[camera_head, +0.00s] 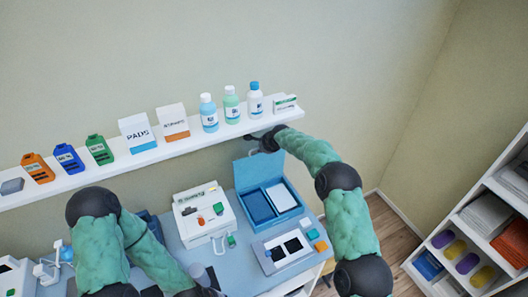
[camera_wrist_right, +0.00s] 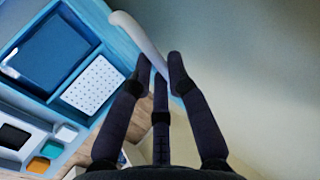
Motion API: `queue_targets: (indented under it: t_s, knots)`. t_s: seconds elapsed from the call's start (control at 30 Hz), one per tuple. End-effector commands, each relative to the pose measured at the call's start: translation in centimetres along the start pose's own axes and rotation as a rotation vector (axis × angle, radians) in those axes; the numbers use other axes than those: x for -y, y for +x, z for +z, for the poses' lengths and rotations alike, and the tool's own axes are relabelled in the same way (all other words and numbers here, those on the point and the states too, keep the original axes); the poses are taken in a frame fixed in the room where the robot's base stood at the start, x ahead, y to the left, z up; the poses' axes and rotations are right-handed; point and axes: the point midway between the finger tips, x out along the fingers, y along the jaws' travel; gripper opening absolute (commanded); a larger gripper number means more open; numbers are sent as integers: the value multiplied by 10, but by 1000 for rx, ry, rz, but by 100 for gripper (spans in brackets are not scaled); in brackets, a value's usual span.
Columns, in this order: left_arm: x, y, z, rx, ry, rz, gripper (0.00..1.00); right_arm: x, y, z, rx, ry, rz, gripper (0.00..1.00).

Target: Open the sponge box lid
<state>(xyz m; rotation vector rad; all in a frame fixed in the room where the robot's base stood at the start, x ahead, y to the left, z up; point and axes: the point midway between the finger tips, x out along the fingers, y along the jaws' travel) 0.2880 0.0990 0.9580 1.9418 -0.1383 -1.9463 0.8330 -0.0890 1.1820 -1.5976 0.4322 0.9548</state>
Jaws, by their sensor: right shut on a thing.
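The sponge box (camera_head: 294,213) is blue and stands on the right part of the worktop. Its lid (camera_head: 253,174) stands raised at the back, so the inside shows. A blue compartment and a white pad lie side by side in it; the white pad (camera_wrist_right: 91,86) looks dotted in the right wrist view. My right gripper (camera_head: 266,141) is at the top edge of the lid, below the shelf.
A wall shelf (camera_head: 160,154) with bottles, boxes and coloured containers runs close above my right gripper. A white case (camera_head: 205,212) stands left of the box, and a grey tray (camera_head: 283,249) lies in front. A shelving unit (camera_head: 470,225) stands at the right.

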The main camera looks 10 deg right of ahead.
Motion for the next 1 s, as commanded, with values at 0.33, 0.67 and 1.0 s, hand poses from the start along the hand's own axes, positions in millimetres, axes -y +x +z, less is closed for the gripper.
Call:
queue_targets:
  t_s: [0.33, 0.67, 1.0]
  knots:
    - [0, 0, 0, 0, 0, 0, 40, 12, -7, -4, -7, -1, -21, 0]
    - [0, 0, 0, 0, 0, 0, 40, 9, -5, -3, -6, -1, -16, 28]
    - [0, 0, 0, 0, 0, 0, 40, 8, -22, -2, -5, -2, -14, 28]
